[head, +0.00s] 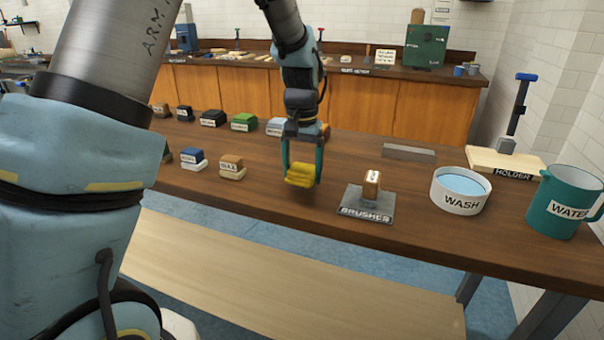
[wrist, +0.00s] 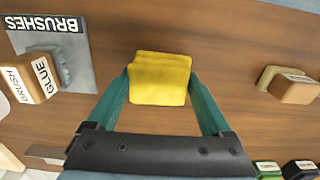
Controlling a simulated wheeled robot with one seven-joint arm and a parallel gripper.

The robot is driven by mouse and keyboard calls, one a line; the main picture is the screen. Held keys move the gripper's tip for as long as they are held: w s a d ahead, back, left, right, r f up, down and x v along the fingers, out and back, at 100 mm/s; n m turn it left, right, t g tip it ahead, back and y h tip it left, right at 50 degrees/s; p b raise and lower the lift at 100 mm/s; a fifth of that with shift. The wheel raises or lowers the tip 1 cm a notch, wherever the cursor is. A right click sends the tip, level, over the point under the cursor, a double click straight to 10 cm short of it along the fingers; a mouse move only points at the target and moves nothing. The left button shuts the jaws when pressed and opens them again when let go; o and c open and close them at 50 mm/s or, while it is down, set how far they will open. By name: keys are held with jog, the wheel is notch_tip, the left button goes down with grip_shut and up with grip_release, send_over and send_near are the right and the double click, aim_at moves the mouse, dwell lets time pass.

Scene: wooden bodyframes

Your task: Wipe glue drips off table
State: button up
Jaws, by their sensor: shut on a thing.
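My gripper (head: 303,172) is shut on a yellow cloth or sponge (head: 299,180) and holds it a little above the brown wooden table (head: 262,206). In the wrist view the yellow piece (wrist: 159,78) sits between the two green fingers of my gripper (wrist: 160,95). I cannot make out any glue drips on the bare wood in either view. The table surface right under the yellow piece is hidden.
Right of my gripper, a glue brush (head: 372,184) stands on the grey BRUSHES mat (head: 352,205). Beyond are the WASH bowl (head: 460,203), HOLDER board (head: 500,162) and WATER jug (head: 555,212). Several labelled blocks, one marked WAX (head: 231,163), stand to the left.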

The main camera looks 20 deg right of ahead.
jog(key=shift+d+r+p, duration=0.1)
jog(key=shift+r+p, duration=1.95)
jog(key=shift+r, duration=0.7)
